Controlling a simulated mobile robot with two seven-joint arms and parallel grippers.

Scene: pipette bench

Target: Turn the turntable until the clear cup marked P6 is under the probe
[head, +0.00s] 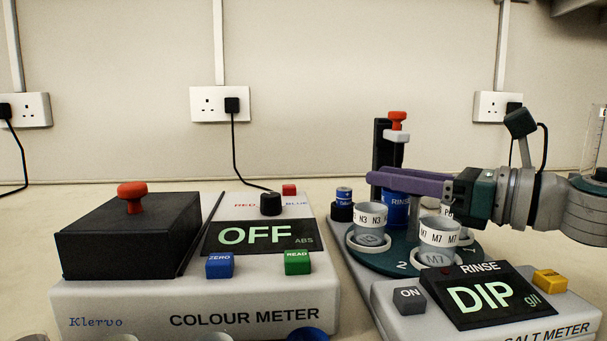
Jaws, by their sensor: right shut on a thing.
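The teal turntable (387,262) stands at right centre. It carries a white-banded cup N3 (370,217), a cup M7 (439,232) and a blue RINSE cup (396,212). A label starting with P (447,211) shows behind M7, mostly hidden; I cannot read its number. The black probe stand (381,140), with a white block and red knob (397,119), rises behind the turntable; the probe tip is hidden. My right gripper (385,178) reaches in from the right, its purple fingers shut at the top of the blue RINSE cup. My left gripper is out of view.
The colour meter (190,310) fills the left front, with a black lid (128,235) and a display reading OFF. The salt meter (410,322) stands front right, reading DIP.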

